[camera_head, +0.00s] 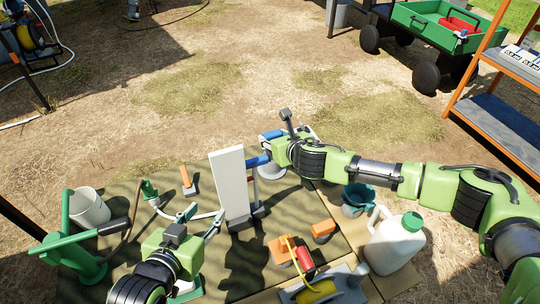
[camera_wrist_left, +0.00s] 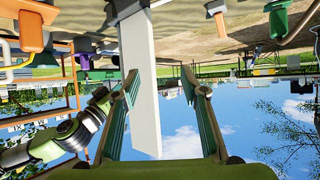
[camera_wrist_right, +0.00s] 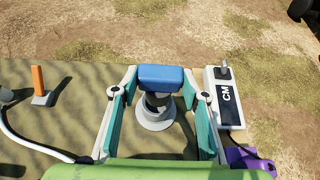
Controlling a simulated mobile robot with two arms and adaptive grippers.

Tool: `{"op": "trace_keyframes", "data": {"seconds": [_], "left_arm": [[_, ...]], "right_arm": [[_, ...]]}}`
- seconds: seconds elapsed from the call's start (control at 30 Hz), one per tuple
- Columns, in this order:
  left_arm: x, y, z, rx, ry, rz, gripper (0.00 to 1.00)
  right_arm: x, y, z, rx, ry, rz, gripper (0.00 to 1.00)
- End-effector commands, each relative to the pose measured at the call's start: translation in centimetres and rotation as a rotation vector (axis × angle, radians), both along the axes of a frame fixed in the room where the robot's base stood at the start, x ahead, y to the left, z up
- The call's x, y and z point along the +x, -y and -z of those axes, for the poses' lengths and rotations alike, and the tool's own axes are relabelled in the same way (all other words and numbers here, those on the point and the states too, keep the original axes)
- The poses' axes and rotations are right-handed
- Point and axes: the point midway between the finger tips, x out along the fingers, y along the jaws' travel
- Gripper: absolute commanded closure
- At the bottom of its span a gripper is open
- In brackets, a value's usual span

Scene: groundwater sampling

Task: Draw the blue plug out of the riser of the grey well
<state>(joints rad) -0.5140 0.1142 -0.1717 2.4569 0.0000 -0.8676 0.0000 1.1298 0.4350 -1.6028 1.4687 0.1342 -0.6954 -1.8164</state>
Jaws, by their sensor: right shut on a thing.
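The blue plug (camera_wrist_right: 161,77) sits between the fingers of my right gripper (camera_wrist_right: 160,82), which is shut on it. Dark parts show below its blue top, above the round grey flange of the well riser (camera_wrist_right: 155,117). I cannot tell how deep the plug sits in it. In the head view, my right gripper (camera_head: 267,150) is over the grey well (camera_head: 272,172), with blue (camera_head: 258,161) showing at its tip. My left gripper (camera_head: 200,218) is open and empty; in its wrist view, a white panel stands beyond the open fingers (camera_wrist_left: 160,80).
The white upright panel (camera_head: 231,185) stands between the grippers.

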Motion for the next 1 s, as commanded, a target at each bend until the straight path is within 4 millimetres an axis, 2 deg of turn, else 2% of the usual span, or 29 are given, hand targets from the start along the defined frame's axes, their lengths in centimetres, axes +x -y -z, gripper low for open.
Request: {"op": "trace_keyframes", "data": {"seconds": [1.0], "left_arm": [[-2.3,-1.0,2.7,0.035,-0.152,-0.010,0.60]], "right_arm": [[0.0,0.0,-0.5,0.000,0.000,0.000,0.76]]}}
